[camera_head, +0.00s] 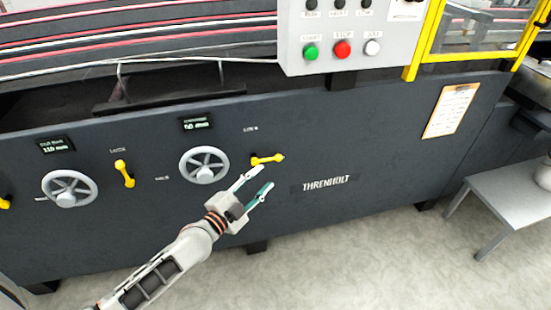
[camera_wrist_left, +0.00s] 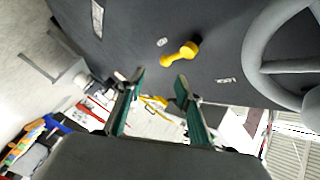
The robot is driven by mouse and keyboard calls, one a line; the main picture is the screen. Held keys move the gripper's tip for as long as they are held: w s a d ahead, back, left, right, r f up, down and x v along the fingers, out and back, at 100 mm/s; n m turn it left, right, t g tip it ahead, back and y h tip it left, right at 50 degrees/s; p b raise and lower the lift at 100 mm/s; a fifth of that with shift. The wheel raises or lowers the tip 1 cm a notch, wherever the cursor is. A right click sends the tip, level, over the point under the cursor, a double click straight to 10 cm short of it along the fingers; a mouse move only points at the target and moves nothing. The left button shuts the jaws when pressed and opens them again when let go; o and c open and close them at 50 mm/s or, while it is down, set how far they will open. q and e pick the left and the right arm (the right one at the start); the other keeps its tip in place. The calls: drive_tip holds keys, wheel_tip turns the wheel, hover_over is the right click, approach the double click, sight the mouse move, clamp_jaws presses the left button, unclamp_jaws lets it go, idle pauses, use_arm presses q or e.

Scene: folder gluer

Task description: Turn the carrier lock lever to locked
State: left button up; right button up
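A yellow lever (camera_head: 267,160) is on the dark machine panel, right of a handwheel, and points roughly sideways. Another yellow lever (camera_head: 124,174) farther left stands nearly upright. The small labels are too blurred to tell which is the carrier lock. My left gripper (camera_head: 264,177) is open and empty just below and in front of the right-hand lever. In the left wrist view, the lever (camera_wrist_left: 180,54) is ahead of the gap between the fingers (camera_wrist_left: 160,84), apart from them. My right gripper is not in view.
A grey handwheel (camera_head: 204,165) is just left of the right-hand lever; another handwheel (camera_head: 69,188) is farther left. A control box (camera_head: 345,65) with green, red and white buttons is above. A small table (camera_head: 510,190) stands at the right.

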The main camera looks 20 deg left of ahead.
sight(276, 160)
use_arm(q)
drive_tip(key=shift+y, duration=0.3)
drive_tip(key=x, duration=0.2)
drive_tip(key=b+x, duration=0.1)
drive_tip(key=x, duration=0.2)
drive_tip(key=a+x, duration=0.1)
drive_tip(key=x, duration=0.1)
drive_tip(key=shift+w+d+r, duration=0.1)
drive_tip(key=shift+w+r, duration=0.05)
drive_tip(key=shift+w, duration=0.3)
drive_tip(key=shift+w+d, duration=0.1)
drive_tip(key=shift+w, duration=0.2)
drive_tip(key=shift+w+r, duration=0.15)
drive_tip(key=shift+w, duration=0.05)
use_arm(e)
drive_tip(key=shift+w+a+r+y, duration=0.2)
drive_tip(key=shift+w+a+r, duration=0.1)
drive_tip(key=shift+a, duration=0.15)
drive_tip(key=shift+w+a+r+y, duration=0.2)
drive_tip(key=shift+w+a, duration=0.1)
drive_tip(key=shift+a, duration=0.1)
